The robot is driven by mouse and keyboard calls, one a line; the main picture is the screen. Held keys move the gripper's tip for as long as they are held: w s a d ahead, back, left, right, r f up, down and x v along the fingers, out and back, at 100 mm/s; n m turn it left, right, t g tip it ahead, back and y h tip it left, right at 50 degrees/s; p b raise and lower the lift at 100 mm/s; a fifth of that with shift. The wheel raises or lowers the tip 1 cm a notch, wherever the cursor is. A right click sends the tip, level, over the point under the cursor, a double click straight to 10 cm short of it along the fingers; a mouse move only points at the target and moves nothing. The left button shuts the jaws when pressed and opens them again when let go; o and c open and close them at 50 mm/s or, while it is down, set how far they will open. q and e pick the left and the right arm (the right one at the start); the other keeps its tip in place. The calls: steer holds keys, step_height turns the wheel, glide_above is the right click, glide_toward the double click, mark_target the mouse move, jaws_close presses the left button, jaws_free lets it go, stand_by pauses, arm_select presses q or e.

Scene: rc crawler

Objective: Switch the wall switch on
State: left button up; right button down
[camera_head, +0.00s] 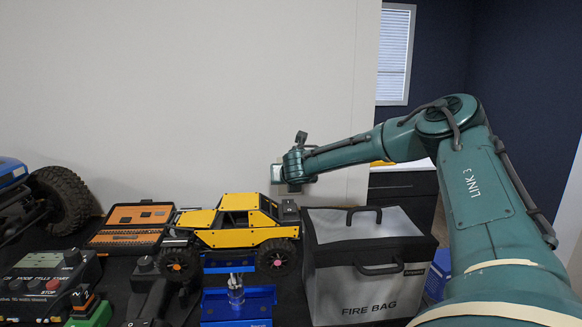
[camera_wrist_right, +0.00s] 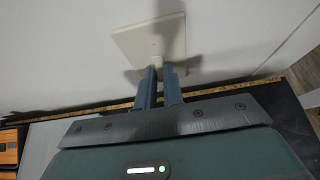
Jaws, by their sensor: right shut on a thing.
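The wall switch has a pale square plate (camera_wrist_right: 152,38) on the wall, at the top of the right wrist view. In the head view only an edge of its plate (camera_head: 275,173) shows beside my right gripper (camera_head: 287,172). My right gripper's two fingers (camera_wrist_right: 159,72) reach up to the lower middle of the plate and are shut, close together, on the switch's small lever. My left gripper is not in view.
Below the wall is a dark bench with a yellow crawler (camera_head: 243,230), an orange tool case (camera_head: 133,223), a blue stand (camera_head: 237,305) and a controller box (camera_head: 45,285). A grey fire bag (camera_head: 365,265) stands below my right arm. The wall around the plate is clear.

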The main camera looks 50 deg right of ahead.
steer(key=shift+w+d+r+g+y+p, duration=0.1)
steer(key=shift+r+g+y+p, duration=0.1)
steer(key=shift+g+y+p, duration=0.3)
steer(key=shift+d+r+g+y+p, duration=0.15)
steer(key=shift+g+y+p, duration=0.25)
steer(key=shift+g+p, duration=0.2)
steer(key=shift+a, duration=0.1)
steer(key=c, duration=1.5)
jaws_free()
steer(key=shift+r, duration=0.2)
steer(key=b+v, duration=0.1)
steer(key=v, duration=1.2)
